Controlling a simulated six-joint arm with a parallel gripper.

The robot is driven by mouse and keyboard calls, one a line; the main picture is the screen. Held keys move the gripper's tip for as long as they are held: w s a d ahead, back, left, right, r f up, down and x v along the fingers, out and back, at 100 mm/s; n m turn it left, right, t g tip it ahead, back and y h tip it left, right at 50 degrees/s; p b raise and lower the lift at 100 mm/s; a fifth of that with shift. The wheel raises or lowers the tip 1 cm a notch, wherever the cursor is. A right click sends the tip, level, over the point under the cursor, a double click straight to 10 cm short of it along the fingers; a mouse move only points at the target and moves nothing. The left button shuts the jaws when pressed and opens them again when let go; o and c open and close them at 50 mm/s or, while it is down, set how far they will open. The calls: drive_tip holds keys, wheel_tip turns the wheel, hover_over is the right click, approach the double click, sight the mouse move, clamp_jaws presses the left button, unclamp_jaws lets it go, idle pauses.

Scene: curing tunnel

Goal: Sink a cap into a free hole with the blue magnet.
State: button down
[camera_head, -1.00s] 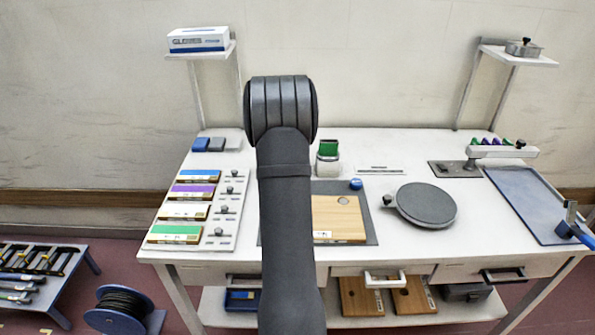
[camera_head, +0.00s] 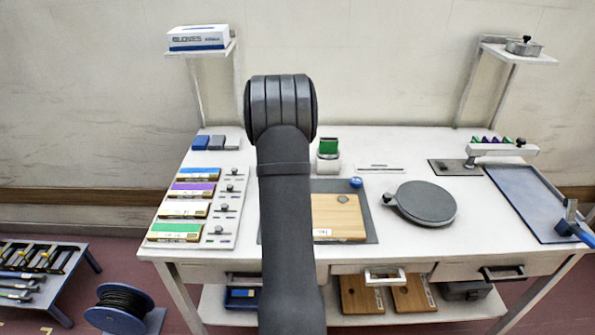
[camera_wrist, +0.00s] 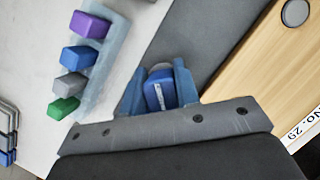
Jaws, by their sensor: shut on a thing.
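My gripper (camera_wrist: 160,90) shows in the wrist view, its blue fingers shut on a blue piece with a white label, which I take for the blue magnet (camera_wrist: 158,95). A pale rounded part shows at its far end; I cannot tell whether it is a cap. It is over or near the grey mat (camera_wrist: 205,40), left of the wooden board (camera_wrist: 265,75). The board also shows in the head view (camera_head: 335,218), with a grey round spot (camera_head: 343,199); I cannot tell whether that is a hole or a cap. In the head view my arm hides the gripper.
Purple (camera_wrist: 90,25), blue (camera_wrist: 78,57), grey (camera_wrist: 70,86) and green (camera_wrist: 64,108) blocks stand left of the mat. A grey turntable disc (camera_head: 426,203) is right of the mat. A green-topped holder (camera_head: 329,160) stands behind it.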

drive_tip(key=shift+r, duration=0.15)
drive_tip(key=shift+r, duration=2.35)
drive_tip(key=s+d+r, duration=0.2)
drive_tip(key=s+r, duration=0.2)
drive_tip(key=s, duration=0.7)
drive_tip(key=shift+w+f, duration=0.1)
drive_tip(key=shift+f, duration=3.25)
drive_tip(key=shift+f, duration=0.85)
drive_tip(key=shift+s+f, duration=0.15)
drive_tip(key=shift+s, duration=0.1)
